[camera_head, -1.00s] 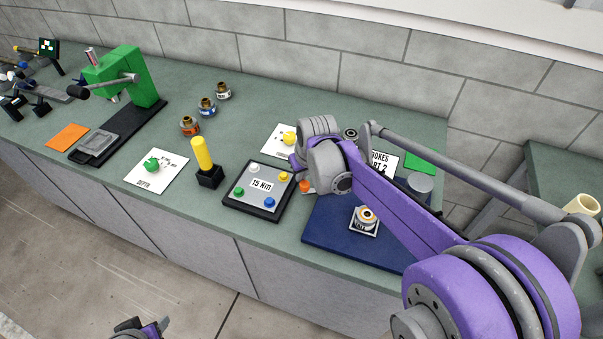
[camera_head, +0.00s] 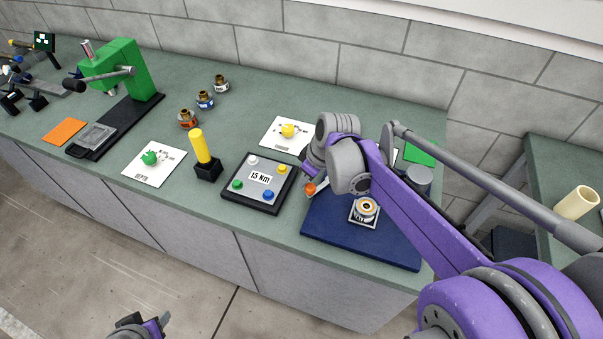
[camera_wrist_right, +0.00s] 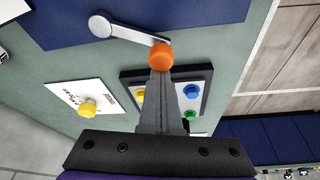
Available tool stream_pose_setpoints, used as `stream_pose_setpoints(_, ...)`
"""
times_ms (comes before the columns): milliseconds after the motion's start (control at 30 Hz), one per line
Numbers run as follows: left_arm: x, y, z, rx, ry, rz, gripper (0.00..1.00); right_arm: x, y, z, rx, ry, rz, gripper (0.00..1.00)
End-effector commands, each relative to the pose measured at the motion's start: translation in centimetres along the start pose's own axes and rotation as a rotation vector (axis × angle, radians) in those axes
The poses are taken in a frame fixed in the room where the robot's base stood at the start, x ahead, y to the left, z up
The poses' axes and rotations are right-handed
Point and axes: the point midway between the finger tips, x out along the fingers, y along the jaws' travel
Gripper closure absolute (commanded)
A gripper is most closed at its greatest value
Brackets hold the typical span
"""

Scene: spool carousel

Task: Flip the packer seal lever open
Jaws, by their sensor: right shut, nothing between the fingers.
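The lever is a grey arm (camera_wrist_right: 135,34) with an orange ball knob (camera_wrist_right: 161,57), lying over the blue mat in the right wrist view. Its round grey pivot end is at the upper left there. In the head view the orange knob (camera_head: 309,188) shows at the mat's left edge, and my right arm hides most of the lever. My right gripper (camera_wrist_right: 161,77) is shut and empty, its fingertips right at the knob in the picture; whether they touch it I cannot tell. It also shows in the head view (camera_head: 308,174). My left gripper (camera_head: 157,326) is at the bottom edge, its jaws unclear.
The blue mat (camera_head: 345,238) carries a small round part on a white card (camera_head: 364,210). Left of it are a 15 Nm button panel (camera_head: 262,181), a yellow-handled post (camera_head: 203,152) and white cards. A green press (camera_head: 122,72) stands at the far left of the bench.

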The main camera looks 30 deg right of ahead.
Motion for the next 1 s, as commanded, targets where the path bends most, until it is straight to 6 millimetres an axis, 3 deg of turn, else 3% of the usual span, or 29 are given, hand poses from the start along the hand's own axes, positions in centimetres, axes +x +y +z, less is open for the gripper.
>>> stream_pose_setpoints(267,0.1,0.0,0.1,0.000,-0.001,0.000,0.50,-0.6,-0.6,1.8,-0.223,-0.001,-0.078,1.00)
stream_pose_setpoints(1000,0.1,0.0,0.2,0.000,-0.002,0.000,0.50,-1.3,-0.8,3.7,-0.217,-0.001,-0.075,1.00)
